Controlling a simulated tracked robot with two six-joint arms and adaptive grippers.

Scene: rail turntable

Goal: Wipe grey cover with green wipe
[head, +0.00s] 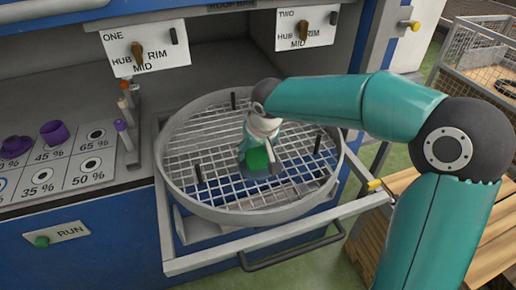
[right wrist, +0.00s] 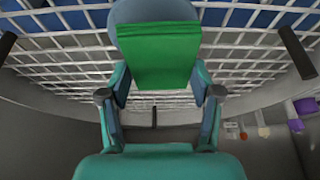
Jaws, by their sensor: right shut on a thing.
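My right gripper (head: 260,146) points down over the round mesh turntable (head: 165,165) and is shut on the green wipe (head: 256,160). In the right wrist view the wipe (right wrist: 155,55) hangs flat and square between the fingers of my gripper (right wrist: 158,88). A rounded blue-grey piece, seemingly the grey cover (right wrist: 150,10), shows just behind the wipe's far edge. The wipe overlaps it; whether they touch I cannot tell. In the head view the cover is mostly hidden by the gripper and wipe. My left gripper is not in view.
Short black posts (head: 200,172) stand up from the mesh. A pull-out frame with a dark handle (head: 290,250) lies in front. Left are a percentage board (head: 70,172) with purple cups (head: 55,132) and a RUN button (head: 42,241). Wooden pallets (head: 480,215) stand right.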

